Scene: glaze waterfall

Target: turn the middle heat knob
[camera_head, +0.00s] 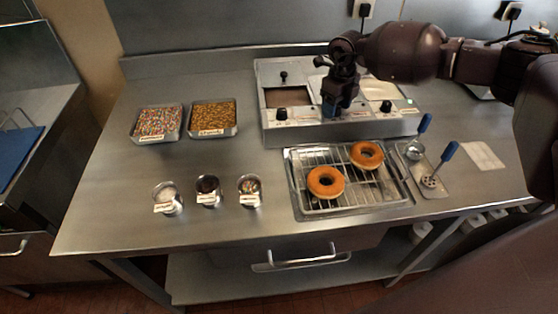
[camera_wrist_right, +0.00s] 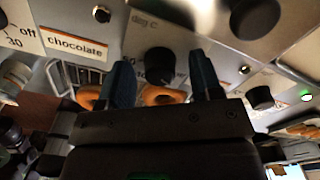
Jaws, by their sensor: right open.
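The glaze warmer (camera_head: 300,132) is a steel unit at the back of the counter with dark knobs along its front. The left knob (camera_head: 281,114) and the right knob (camera_head: 386,106) show in the head view. The middle knob is hidden there behind my right gripper (camera_head: 338,108), which points down at the panel. In the right wrist view, the middle heat knob (camera_wrist_right: 159,62) is dark and round, below a "deg C" marking. It appears between the two blue fingertips of my open right gripper (camera_wrist_right: 164,80). I cannot tell whether they touch it. My left gripper is out of view.
A wire rack (camera_head: 345,188) with two doughnuts stands in front of the warmer. Blue-handled tools (camera_head: 440,165) lie to its right.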

